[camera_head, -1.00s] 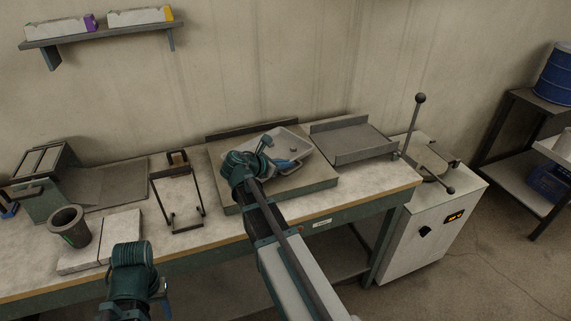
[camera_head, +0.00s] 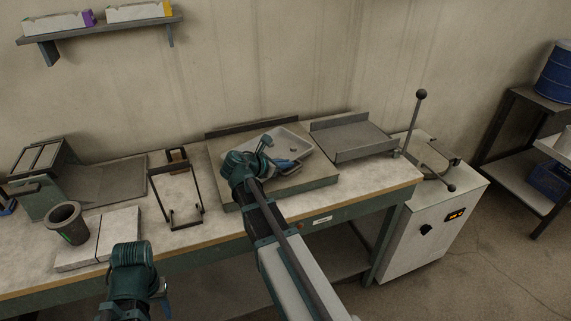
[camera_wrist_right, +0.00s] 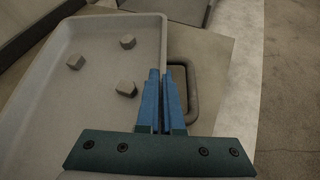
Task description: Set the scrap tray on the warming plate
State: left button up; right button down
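The scrap tray (camera_head: 293,142) is a shallow light-grey tray over the broad slab with green sides at the middle of the bench. In the right wrist view the tray (camera_wrist_right: 95,110) holds 3 grey chunks. My right gripper (camera_head: 276,160) is at the tray's near side. In the wrist view its blue fingers (camera_wrist_right: 162,85) are close together with the tray's side wall between them, beside a dark loop handle (camera_wrist_right: 193,88). The slab (camera_head: 315,182) appears to be the warming plate; whether the tray touches it is unclear. My left gripper (camera_head: 163,292) is low at the left, mostly hidden.
A grey railed platform (camera_head: 352,138) stands right of the slab. A black wire stand (camera_head: 177,195), a dark cup (camera_head: 66,224) and pale blocks (camera_head: 118,232) are to the left. A white cabinet (camera_head: 425,235) with an upright lever (camera_head: 414,120) stands at the bench's right end.

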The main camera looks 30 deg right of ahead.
jog(key=shift+f, duration=0.2)
jog(key=c, duration=1)
grip_release()
jog(key=p+v, duration=0.3)
jog(key=v, duration=0.3)
jog(key=p+v, duration=0.3)
jog(key=v, duration=0.3)
jog(key=shift+r, duration=0.3)
jog(key=shift+v, duration=0.75)
jog(key=shift+s+f, duration=0.1)
jog(key=shift+a, duration=0.1)
jog(key=s+a+f+m+g+y, duration=0.1)
jog(key=s+a+f+m+y, duration=0.2)
jog(key=s+a+m, duration=0.2)
jog(key=s+a+f+m+g+y, duration=0.1)
jog(key=s+a+f+m+y, duration=0.3)
jog(key=a, duration=0.8)
jog(key=s+a+f+m+y, duration=0.4)
jog(key=s+a+m, duration=0.2)
jog(key=a, duration=0.3)
jog(key=shift+s+a+f+g, duration=0.25)
jog(key=shift+s+g, duration=0.15)
jog(key=shift+s, duration=0.1)
